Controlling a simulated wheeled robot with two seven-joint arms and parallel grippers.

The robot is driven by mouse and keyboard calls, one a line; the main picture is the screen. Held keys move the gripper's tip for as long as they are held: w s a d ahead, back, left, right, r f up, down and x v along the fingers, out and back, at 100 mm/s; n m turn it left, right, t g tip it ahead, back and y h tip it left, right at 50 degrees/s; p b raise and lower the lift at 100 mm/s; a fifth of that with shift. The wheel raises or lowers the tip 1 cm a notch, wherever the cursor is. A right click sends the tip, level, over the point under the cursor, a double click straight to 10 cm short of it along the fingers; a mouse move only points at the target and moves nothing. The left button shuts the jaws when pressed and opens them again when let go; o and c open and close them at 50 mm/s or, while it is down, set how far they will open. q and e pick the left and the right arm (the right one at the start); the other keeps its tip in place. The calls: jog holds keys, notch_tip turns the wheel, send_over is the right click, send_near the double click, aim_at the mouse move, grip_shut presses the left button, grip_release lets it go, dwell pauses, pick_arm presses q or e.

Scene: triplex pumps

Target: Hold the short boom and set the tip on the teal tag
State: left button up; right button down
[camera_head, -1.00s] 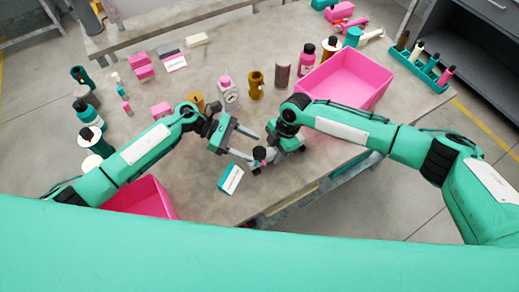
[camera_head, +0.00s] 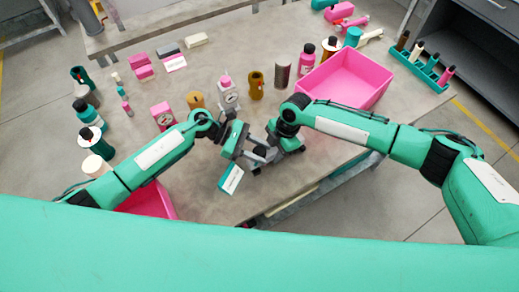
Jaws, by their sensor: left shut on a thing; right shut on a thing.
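A small dark grey piece (camera_head: 260,154), partly hidden by my grippers, lies between them at the table's middle front; I take it for the short boom, but its outline and tip are not clear. My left gripper (camera_head: 252,154) reaches it from the left and is shut on it. My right gripper (camera_head: 275,148) is on its right side and is also shut; its fingers are hard to make out, but it seems to hold the same piece. A white and teal tag (camera_head: 231,179) lies flat on the table just below my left gripper.
A pink bin (camera_head: 345,78) stands to the right and another pink bin (camera_head: 150,199) sits partly under my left arm. A dial gauge (camera_head: 229,96), a brass-coloured piece (camera_head: 256,86) and a cylinder (camera_head: 282,73) stand behind the grippers. Bottles line the left side. The table's front edge is close.

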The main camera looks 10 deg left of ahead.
pick_arm(q)
jog(key=shift+n+t, duration=0.3)
jog(key=n+t, duration=0.2)
jog(key=shift+t, duration=0.4)
jog(key=shift+f+n+t+y, duration=0.1)
jog(key=shift+n+t+y, duration=0.2)
jog(key=shift+n+t, duration=1.35)
jog(key=shift+t, duration=0.25)
jog(key=o, duration=1)
jog(key=shift+a, duration=0.1)
jog(key=v, duration=1.2)
